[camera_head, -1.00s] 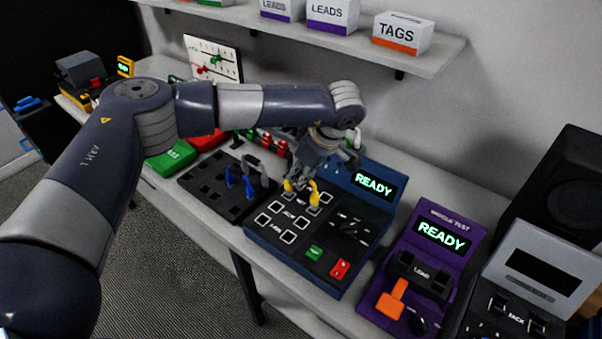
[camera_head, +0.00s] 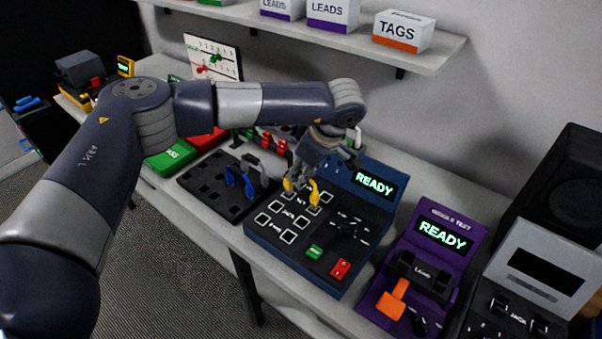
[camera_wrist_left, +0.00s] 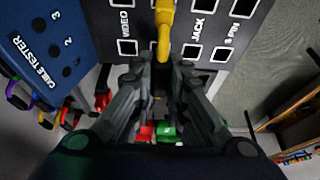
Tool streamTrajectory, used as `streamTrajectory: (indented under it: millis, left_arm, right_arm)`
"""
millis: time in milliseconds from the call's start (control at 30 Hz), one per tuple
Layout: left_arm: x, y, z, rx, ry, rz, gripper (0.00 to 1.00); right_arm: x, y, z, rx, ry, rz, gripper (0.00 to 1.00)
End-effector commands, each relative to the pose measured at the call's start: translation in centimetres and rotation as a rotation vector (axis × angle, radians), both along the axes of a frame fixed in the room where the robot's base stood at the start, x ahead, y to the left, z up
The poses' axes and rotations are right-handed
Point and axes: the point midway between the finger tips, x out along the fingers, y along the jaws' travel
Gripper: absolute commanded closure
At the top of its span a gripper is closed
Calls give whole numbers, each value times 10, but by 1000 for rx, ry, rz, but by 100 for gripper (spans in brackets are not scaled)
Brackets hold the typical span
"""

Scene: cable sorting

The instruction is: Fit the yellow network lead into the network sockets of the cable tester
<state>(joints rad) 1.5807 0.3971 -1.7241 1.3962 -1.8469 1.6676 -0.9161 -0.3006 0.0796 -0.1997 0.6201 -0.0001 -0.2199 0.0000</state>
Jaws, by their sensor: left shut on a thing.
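The yellow network lead (camera_head: 314,190) is at the top rows of sockets on the blue cable tester (camera_head: 276,246), whose screen reads READY. My left gripper (camera_head: 302,172) points down and is shut on the lead. In the left wrist view the yellow lead (camera_wrist_left: 165,25) runs up from between the fingertips (camera_wrist_left: 162,68), over the tester's black panel (camera_wrist_left: 222,32). It covers the column between the VIDEO and JACK labels. Its plug ends are at the sockets, but I cannot tell whether they are seated. My right gripper is not in view.
A black rack (camera_head: 193,182) left of the tester holds blue and grey leads. A shelf (camera_head: 440,55) with boxes runs above. Green and red trays lie further left.

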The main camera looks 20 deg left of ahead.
Motion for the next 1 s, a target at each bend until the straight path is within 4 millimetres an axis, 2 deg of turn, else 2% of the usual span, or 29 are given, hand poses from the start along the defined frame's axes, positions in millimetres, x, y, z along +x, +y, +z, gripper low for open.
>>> streamTrajectory:
  millis: [1000]
  left_arm:
    - [0,0,-9,0,0,0,100]
  right_arm:
    - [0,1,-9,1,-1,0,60]
